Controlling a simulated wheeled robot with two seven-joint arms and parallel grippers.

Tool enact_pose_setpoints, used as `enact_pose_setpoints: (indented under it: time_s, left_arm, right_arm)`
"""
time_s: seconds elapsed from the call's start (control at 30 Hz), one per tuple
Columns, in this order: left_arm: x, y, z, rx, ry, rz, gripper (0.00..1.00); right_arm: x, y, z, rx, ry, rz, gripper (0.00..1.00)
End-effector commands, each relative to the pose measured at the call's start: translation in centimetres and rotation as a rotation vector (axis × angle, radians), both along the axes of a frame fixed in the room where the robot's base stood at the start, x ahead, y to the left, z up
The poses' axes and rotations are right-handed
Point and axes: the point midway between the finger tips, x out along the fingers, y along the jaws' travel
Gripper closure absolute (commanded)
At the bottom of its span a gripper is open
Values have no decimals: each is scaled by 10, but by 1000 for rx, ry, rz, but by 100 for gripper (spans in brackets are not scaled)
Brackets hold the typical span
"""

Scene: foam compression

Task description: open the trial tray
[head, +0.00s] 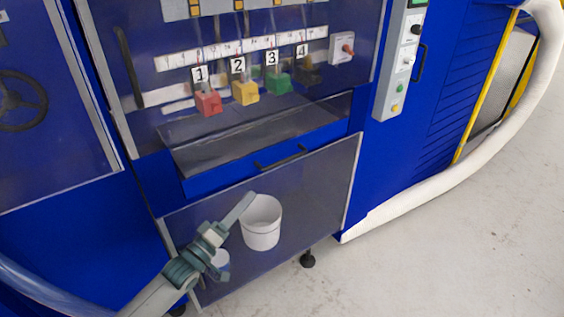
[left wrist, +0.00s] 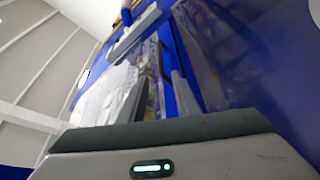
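The trial tray has a blue front (head: 225,180) set in the machine below the window. A dark bar handle (head: 281,157) is on this front. The tray looks closed, its front in line with the machine. My left gripper (head: 247,200) is below and to the left of the handle, in front of the lower clear panel, apart from the handle. In the left wrist view the two fingers of the left gripper (left wrist: 160,98) stand apart with nothing between them. A dark bar, likely the handle (left wrist: 164,60), shows beyond them. My right gripper is in neither view.
A white bucket (head: 262,222) stands behind the lower clear panel (head: 325,190). Red (head: 208,102), yellow (head: 245,92) and green (head: 279,83) blocks sit behind the window. A control panel (head: 399,65) and white hose (head: 440,190) are at the right.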

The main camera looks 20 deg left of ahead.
Motion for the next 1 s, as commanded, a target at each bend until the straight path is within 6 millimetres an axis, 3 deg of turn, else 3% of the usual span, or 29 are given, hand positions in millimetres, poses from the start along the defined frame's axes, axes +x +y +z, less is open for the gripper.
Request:
enact_pose_setpoints:
  time_s: [0.37, 0.57, 1.0]
  left_arm:
    - [16, -5, 4, 3, -1, 2, 70]
    - [42, -14, 11, 1, -2, 1, 70]
    - [115, -39, 28, 2, 0, 2, 70]
  right_arm:
    - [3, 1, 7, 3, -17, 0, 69]
    - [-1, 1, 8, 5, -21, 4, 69]
    - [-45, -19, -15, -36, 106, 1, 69]
